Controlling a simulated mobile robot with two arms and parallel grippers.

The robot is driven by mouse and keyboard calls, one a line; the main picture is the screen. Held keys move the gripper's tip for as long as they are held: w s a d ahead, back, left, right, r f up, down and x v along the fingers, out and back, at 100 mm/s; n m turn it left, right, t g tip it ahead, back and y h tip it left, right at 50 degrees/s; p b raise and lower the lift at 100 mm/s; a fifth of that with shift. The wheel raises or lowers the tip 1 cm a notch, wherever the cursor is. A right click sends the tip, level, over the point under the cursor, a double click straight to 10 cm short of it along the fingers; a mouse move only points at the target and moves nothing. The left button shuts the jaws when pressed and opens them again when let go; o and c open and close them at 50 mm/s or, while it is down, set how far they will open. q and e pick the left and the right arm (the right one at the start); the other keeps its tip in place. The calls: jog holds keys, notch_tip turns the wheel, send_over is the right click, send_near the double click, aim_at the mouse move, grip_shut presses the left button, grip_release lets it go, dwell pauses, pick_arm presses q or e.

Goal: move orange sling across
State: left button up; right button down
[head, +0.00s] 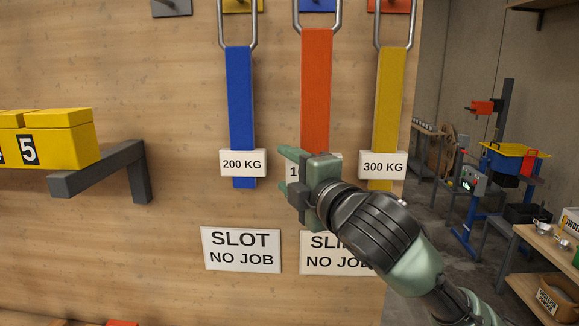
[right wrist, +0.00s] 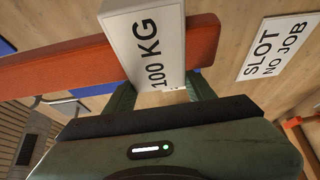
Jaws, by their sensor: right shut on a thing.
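The orange sling (head: 316,95) hangs from a metal loop (head: 302,30) on the wooden wall, between the blue sling (head: 240,95) and the yellow sling (head: 390,95). My right gripper (head: 286,172) is at its lower part and hides most of its label there. In the right wrist view the sling (right wrist: 60,69) runs behind its white 100 KG label (right wrist: 143,35). The fingers of my right gripper (right wrist: 162,92) are shut on this label. My left gripper is not in view.
The neighbouring slings carry a 200 KG label (head: 242,163) and a 300 KG label (head: 384,166). A SLOT NO JOB sign (head: 241,249) is below; a similar sign (head: 335,254) is partly covered by my arm. A grey bracket (head: 100,170) holds yellow blocks (head: 60,140) at left.

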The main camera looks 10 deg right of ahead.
jog(key=shift+s+a+r+p, duration=0.1)
jog(key=shift+s+a+p, duration=0.2)
jog(key=shift+s, duration=0.9)
jog(key=shift+s+a+p, duration=0.15)
jog(key=shift+s+a, duration=0.2)
jog(key=shift+s, duration=0.85)
